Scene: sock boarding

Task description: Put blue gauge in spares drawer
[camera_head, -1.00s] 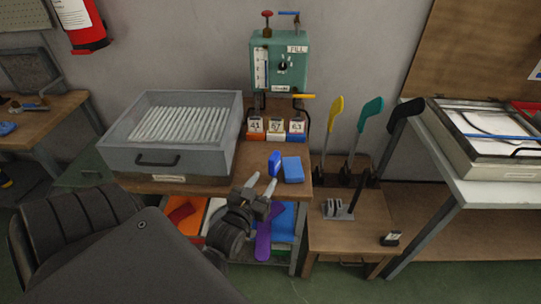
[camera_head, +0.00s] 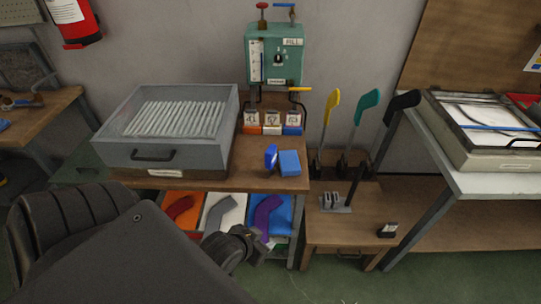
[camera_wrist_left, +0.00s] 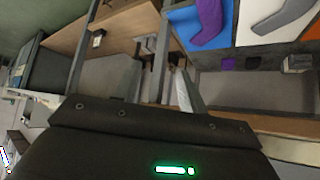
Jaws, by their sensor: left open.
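A blue block (camera_head: 289,163) lies near the right front edge of the wooden bench (camera_head: 225,180), beside a smaller upright blue piece (camera_head: 271,157). A blue block (camera_head: 292,130) also sits under the green machine. I cannot tell which is the gauge. My left gripper (camera_head: 258,247) is open, below the bench top by the sock trays and apart from the blue pieces. In the left wrist view a pale finger (camera_wrist_left: 184,92) shows past the dark wrist housing. A drawer front (camera_head: 348,253) is under the low wooden table at right and looks shut. My right gripper is not in view.
A grey box of white rods (camera_head: 150,155) fills the bench's left side. Orange, white and blue trays (camera_head: 284,212) with socks sit below. The low table (camera_head: 365,215) holds a grey stand (camera_head: 335,203) and dark block (camera_head: 388,229); yellow, teal and black sock forms (camera_head: 368,108) stand behind.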

